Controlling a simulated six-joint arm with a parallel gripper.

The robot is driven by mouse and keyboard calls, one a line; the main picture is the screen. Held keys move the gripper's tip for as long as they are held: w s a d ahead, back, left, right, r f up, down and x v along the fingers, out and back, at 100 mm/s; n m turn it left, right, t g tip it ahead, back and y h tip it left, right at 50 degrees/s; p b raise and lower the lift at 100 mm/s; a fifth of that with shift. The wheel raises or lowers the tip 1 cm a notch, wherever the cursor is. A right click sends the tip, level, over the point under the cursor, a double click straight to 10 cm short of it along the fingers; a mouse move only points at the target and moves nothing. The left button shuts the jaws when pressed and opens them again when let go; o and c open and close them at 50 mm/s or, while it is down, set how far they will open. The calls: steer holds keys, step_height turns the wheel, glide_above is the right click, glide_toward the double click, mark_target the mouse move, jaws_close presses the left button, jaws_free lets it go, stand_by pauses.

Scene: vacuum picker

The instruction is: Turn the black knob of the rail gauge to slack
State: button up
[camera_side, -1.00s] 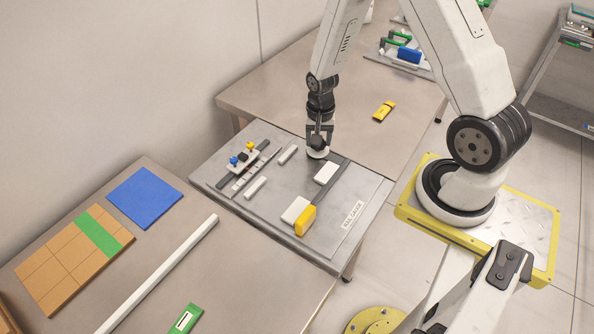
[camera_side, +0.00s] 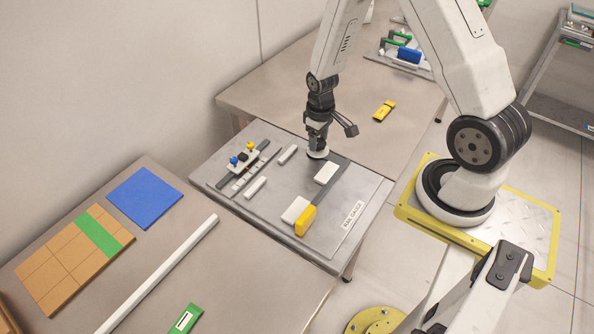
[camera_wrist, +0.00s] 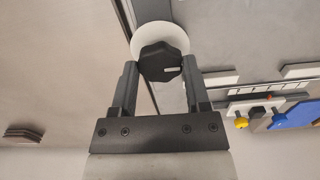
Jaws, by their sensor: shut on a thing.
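The rail gauge is a grey plate (camera_side: 263,209) labelled RAIL GAUGE, on a table in the side view. The black knob (camera_wrist: 160,62) is lobed, carries a short white mark pointing right in the wrist view, and sits on a round white disc (camera_wrist: 151,32). My gripper (camera_wrist: 159,72) is shut on the knob, one finger on each side. In the side view my gripper (camera_side: 317,146) points down over the disc and hides the knob.
A small carriage with blue, black and yellow knobs (camera_side: 243,160) lies at the left. A yellow item (camera_side: 384,111) lies on the table behind.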

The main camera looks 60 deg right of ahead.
steer(key=n, duration=0.5)
stand_by(0.4)
steer(key=o, duration=1.3)
steer(key=shift+r, duration=0.1)
steer(key=shift+r, duration=3.85)
